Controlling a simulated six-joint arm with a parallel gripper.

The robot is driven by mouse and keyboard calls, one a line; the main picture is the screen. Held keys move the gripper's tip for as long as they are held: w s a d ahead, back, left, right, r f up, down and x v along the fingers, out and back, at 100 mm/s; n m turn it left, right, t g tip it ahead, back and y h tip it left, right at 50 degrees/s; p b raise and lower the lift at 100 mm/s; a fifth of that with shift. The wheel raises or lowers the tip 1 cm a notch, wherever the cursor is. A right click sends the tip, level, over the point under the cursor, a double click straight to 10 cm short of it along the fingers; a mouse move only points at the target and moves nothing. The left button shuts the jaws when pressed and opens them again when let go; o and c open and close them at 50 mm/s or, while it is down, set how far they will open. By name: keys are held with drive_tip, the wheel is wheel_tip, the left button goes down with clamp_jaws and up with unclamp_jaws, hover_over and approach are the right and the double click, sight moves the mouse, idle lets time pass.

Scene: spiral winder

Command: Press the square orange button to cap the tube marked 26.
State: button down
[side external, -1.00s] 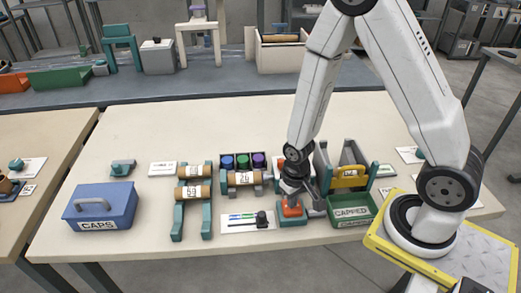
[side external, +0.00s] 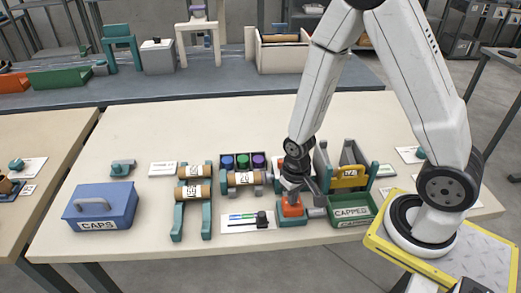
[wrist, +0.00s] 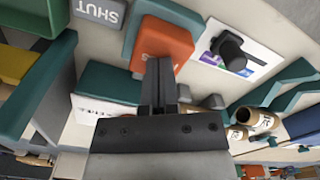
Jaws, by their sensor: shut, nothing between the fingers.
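The square orange button (side external: 292,211) sits on a teal base near the front of the table; it also shows in the wrist view (wrist: 168,42). My gripper (side external: 294,199) is shut and empty, pointing down right at the button. In the wrist view my fingertips (wrist: 159,68) overlap the button's near edge; I cannot tell whether they touch it. A brown tube (side external: 243,178), its small label seeming to read 26, lies in a teal holder left of my gripper, in front of a tray of blue, green and purple caps (side external: 243,160).
A blue CAPS box (side external: 101,205) stands at the left. A teal rack (side external: 206,213) holds brown tubes, one marked 59. A card with a black knob (side external: 262,219) lies left of the button. A green CAPPED bin (side external: 367,211) stands close on the right.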

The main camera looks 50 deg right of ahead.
drive_tip(key=shift+r, duration=3.1)
wheel_tip(320, 180, up, 7)
drive_tip(key=n+t, duration=0.2)
drive_tip(key=n, duration=0.1)
drive_tip(key=shift+a+t, duration=0.15)
drive_tip(key=shift+t, duration=0.15)
drive_tip(key=shift+f, duration=0.1)
